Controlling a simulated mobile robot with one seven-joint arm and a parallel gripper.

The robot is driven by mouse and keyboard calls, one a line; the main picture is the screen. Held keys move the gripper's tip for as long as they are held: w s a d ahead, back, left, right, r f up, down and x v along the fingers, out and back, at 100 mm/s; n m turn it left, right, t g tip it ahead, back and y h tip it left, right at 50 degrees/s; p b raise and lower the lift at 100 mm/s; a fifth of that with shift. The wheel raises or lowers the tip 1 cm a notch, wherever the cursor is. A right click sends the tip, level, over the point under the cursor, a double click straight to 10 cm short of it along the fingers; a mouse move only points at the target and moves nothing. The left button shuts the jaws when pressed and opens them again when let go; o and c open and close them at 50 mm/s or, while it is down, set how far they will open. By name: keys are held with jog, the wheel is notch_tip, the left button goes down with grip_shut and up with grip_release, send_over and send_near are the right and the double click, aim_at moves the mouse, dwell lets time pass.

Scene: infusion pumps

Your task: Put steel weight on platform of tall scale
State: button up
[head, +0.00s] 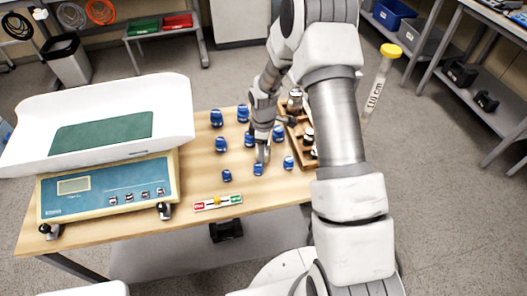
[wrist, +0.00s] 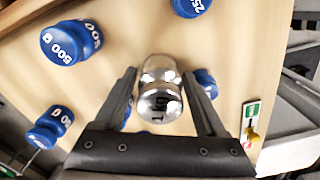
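The steel weight (wrist: 160,102) is shiny and knobbed, and it is upright between the two fingers of my gripper (wrist: 160,75) in the wrist view. A narrow gap seems to show on each side of it, so the fingers look open around it. In the head view my gripper (head: 262,155) is low over the table among blue weights, and the steel weight is mostly hidden there. A cream and blue scale (head: 110,192) stands at the left, with a white tray-like platform (head: 170,110) on top. The green patch on the platform is bare.
Several blue weights (head: 217,118) stand around my gripper on the wooden table (head: 200,185). A wooden rack (head: 305,150) with steel weights is to the right, partly behind my arm. A small red, white and green level (head: 217,202) lies near the front edge.

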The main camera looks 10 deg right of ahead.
grip_shut()
jog(key=shift+w+r, duration=0.1)
jog(key=shift+r, duration=0.1)
dwell(0.3)
jog(key=shift+r, duration=0.85)
jog(key=r, duration=0.2)
jog(key=shift+d+r+p, duration=0.2)
jog(key=shift+r+p, duration=0.1)
jog(key=s+d+r+p, duration=0.1)
jog(key=s+d+r, duration=0.5)
jog(key=d, duration=0.3)
jog(key=s+a+r+m+p, duration=0.1)
jog(key=a+r+m+p, duration=0.2)
jog(key=a+r+m, duration=0.6)
jog(key=r+m, duration=0.1)
jog(key=m, duration=0.3)
jog(key=shift+r+m, duration=0.3)
jog(key=shift+r, duration=0.05)
